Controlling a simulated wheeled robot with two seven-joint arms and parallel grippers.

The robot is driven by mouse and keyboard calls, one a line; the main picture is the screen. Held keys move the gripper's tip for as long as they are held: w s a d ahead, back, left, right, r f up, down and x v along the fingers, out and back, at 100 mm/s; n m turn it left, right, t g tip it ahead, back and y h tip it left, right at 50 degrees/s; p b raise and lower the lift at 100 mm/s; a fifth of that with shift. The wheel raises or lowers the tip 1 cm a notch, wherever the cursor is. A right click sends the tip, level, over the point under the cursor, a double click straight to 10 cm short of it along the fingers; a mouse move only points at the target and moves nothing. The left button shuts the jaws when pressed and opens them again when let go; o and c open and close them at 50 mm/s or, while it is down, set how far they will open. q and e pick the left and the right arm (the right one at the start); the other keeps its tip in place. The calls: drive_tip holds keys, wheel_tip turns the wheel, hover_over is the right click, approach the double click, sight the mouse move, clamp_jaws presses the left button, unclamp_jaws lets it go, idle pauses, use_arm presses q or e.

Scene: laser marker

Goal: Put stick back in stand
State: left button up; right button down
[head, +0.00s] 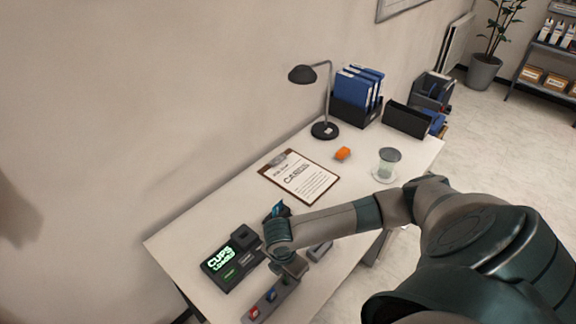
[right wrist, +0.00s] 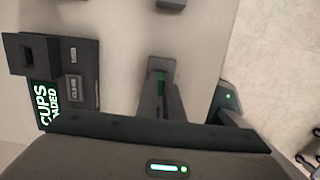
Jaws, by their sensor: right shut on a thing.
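My right gripper (head: 290,272) is low over the front of the white desk, at the far end of the grey stand (head: 263,302). The stand holds a small red stick (head: 254,313) and a small blue stick (head: 271,295). In the right wrist view the fingers (right wrist: 159,92) are close together, shut on a narrow green piece (right wrist: 161,82), which looks like a stick. Most of it is hidden by the fingers. I cannot tell whether it is seated in the stand. My left gripper is not in view.
A black device (head: 230,262) with a green lit "CUPS LOADED" display stands left of the gripper. A grey block (head: 320,250) lies to its right. A clipboard (head: 298,177), orange item (head: 343,153), glass jar (head: 388,160) and lamp (head: 325,130) are farther back.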

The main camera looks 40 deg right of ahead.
drive_tip(key=c, duration=1.8)
unclamp_jaws()
drive_tip(key=shift+r, duration=0.15)
drive_tip(key=r+b, duration=0.1)
drive_tip(key=r, duration=0.4)
drive_tip(key=a+r+b, duration=0.1)
drive_tip(key=r, duration=0.5)
drive_tip(key=a+r+b, duration=0.1)
drive_tip(key=r, duration=0.5)
drive_tip(key=shift+s, duration=0.15)
drive_tip(key=shift+r, duration=0.1)
wheel_tip(320, 180, up, 6)
drive_tip(key=p, duration=0.7)
drive_tip(key=shift+p, duration=0.3)
